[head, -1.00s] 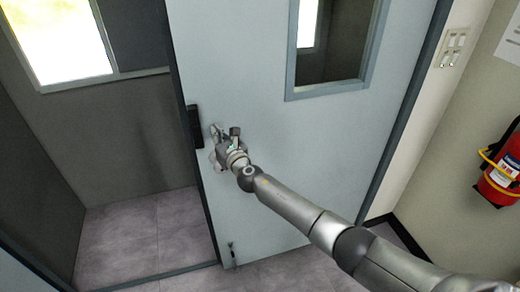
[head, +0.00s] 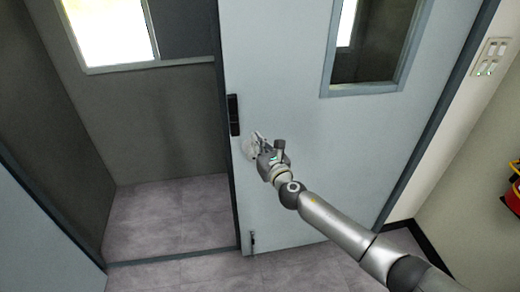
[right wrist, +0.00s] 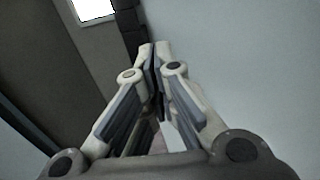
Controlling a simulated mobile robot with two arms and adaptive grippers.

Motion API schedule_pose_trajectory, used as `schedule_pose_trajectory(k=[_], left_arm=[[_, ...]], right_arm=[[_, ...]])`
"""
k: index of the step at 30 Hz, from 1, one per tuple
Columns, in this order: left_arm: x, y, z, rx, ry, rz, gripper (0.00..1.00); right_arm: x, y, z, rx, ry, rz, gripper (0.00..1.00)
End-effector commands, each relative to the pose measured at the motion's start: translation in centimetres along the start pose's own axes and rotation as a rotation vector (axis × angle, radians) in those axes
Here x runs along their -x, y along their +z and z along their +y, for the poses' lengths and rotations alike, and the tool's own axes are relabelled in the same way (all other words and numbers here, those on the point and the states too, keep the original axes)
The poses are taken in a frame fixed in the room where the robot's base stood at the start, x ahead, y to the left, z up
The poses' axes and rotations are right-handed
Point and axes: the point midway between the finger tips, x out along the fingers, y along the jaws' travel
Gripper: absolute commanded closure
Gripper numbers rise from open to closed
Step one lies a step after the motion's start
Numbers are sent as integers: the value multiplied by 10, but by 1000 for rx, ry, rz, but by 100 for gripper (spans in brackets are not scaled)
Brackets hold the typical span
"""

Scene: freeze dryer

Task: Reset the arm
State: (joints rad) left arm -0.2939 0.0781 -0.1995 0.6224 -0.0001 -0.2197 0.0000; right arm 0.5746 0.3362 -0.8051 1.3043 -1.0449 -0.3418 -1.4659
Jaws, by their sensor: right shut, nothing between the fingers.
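My right arm reaches in from the lower right of the head view. My right gripper (head: 252,144) is in front of the light grey door (head: 300,150), just right of and below the dark handle plate (head: 234,115) at the door's left edge. In the right wrist view my right gripper (right wrist: 154,48) has its fingertips together with nothing between them. The handle plate (right wrist: 131,22) shows just beyond the fingertips there. I cannot tell whether the fingertips touch the door. My left gripper is not in view.
The doorway left of the door stands open onto a tiled floor (head: 170,220) and dark walls with a window (head: 112,35). Another pale panel (head: 40,240) is at the lower left. Switches (head: 490,57) and a partly visible red extinguisher (head: 513,198) are on the right wall.

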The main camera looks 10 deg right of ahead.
Motion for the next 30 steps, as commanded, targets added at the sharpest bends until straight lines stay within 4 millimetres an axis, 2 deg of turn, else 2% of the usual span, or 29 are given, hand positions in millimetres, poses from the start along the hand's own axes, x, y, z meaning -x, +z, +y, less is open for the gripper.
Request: schedule_pose_trajectory(k=[2,6,14,17,20,23,24,26,27,30], left_arm=[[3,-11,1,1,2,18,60],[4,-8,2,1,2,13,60],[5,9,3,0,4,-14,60],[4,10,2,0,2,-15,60],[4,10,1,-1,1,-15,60],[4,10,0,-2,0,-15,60],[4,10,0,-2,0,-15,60],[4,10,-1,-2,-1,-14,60],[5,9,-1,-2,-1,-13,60],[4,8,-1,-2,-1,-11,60]], right_arm=[[14,0,3,0,2,1,100],[29,-1,6,0,0,1,100],[40,-1,9,0,0,1,100],[41,-9,7,-28,-8,17,100],[47,-42,-3,-144,-41,79,100],[62,-100,-19,-361,-114,180,100],[72,-127,-25,-466,-155,224,100],[90,-170,-35,-631,-228,287,100],[104,-197,-40,-738,-278,324,100],[145,-262,-48,-994,-421,401,100]])
